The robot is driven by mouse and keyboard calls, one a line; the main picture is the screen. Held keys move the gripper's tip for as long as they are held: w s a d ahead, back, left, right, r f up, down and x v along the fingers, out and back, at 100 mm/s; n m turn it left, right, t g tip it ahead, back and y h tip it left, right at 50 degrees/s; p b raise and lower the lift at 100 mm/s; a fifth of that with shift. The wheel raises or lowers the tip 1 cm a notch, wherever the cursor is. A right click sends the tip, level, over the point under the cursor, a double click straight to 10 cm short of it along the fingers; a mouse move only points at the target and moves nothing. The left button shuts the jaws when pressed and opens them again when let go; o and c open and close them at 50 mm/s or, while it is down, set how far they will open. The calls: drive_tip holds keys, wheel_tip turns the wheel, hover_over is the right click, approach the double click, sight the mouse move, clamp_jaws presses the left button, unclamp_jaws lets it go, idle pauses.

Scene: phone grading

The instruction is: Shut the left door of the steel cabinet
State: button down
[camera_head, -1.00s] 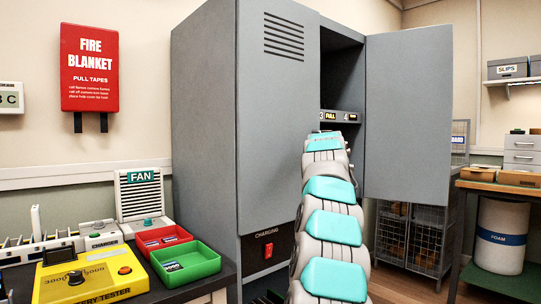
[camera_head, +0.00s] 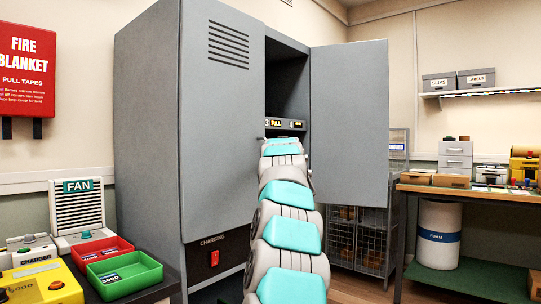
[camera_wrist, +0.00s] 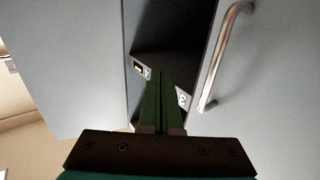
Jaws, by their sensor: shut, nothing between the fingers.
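The grey steel cabinet (camera_head: 148,130) stands left of centre in the head view. Its left door (camera_head: 222,130), with vent slots at the top, spans the left front and looks slightly ajar, though the exact gap is hard to judge. Its right door (camera_head: 348,120) is swung wide open to the right. My arm reaches up to the opening and hides my gripper in the head view. In the wrist view my gripper (camera_wrist: 163,68) is shut and empty, its green fingers pointing at the dark opening between grey panels. A metal bar handle (camera_wrist: 218,58) is right of the fingers; I cannot tell whose door it is on.
Numbered slots (camera_head: 284,124) show inside the cabinet. A bench with green (camera_head: 125,274) and red (camera_head: 103,250) trays and a fan (camera_head: 79,208) stands at left. A wire cage (camera_head: 360,235) and a workbench (camera_head: 470,192) stand at right.

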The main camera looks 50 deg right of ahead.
drive_tip(key=s, duration=0.9)
drive_tip(key=shift+d+b, duration=0.2)
drive_tip(key=shift+b, duration=0.25)
drive_tip(key=shift+s, duration=0.1)
